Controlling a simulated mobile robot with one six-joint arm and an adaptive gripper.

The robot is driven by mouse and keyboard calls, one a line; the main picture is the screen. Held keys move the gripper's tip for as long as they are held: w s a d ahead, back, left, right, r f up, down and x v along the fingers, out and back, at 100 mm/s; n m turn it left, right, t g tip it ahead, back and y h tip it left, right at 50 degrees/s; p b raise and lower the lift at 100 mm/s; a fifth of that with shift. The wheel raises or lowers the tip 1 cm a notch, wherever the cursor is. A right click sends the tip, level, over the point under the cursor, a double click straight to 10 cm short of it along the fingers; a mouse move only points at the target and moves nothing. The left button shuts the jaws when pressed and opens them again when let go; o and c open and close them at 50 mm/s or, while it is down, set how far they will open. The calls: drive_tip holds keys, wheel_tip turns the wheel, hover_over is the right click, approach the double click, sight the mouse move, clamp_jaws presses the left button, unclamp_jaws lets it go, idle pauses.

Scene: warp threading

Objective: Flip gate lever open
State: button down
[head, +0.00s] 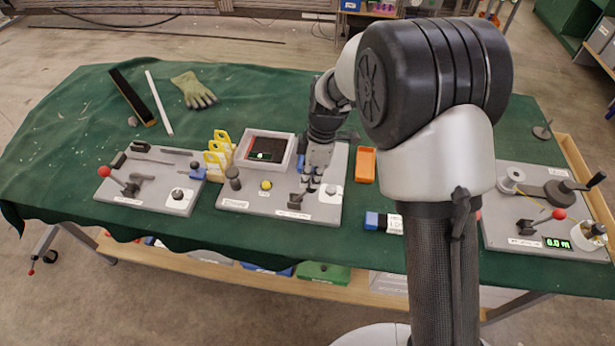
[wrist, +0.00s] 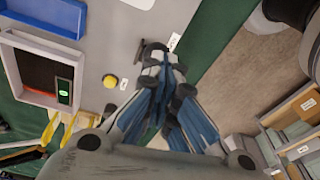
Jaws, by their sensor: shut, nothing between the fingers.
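The middle grey board (head: 270,206) carries a small black lever-like fitting (head: 297,201) near its front right, beside a label too small to read. My gripper (head: 310,186) is low over the right part of this board, just behind and right of that fitting. Its fingers look shut and empty. Red-knobbed levers stand on the left board (head: 104,171) and the right board (head: 559,214). I cannot read which lever is named gate.
The middle board also holds a yellow button (head: 266,185), a black knob (head: 234,178) and a framed tray (head: 243,150) with a small green screen. Yellow guides (head: 218,149) stand at its left. An orange bin (head: 365,165) is close right of my gripper. A glove (head: 194,90) lies behind.

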idle(0.4)
drive_tip(key=d+r+p, duration=0.3)
drive_tip(key=d+r, duration=0.2)
drive_tip(key=r, duration=0.2)
drive_tip(key=shift+s+d+r+p, duration=0.25)
drive_tip(key=shift+s+d+p, duration=0.05)
drive_tip(key=shift+d+p, duration=0.1)
idle(0.3)
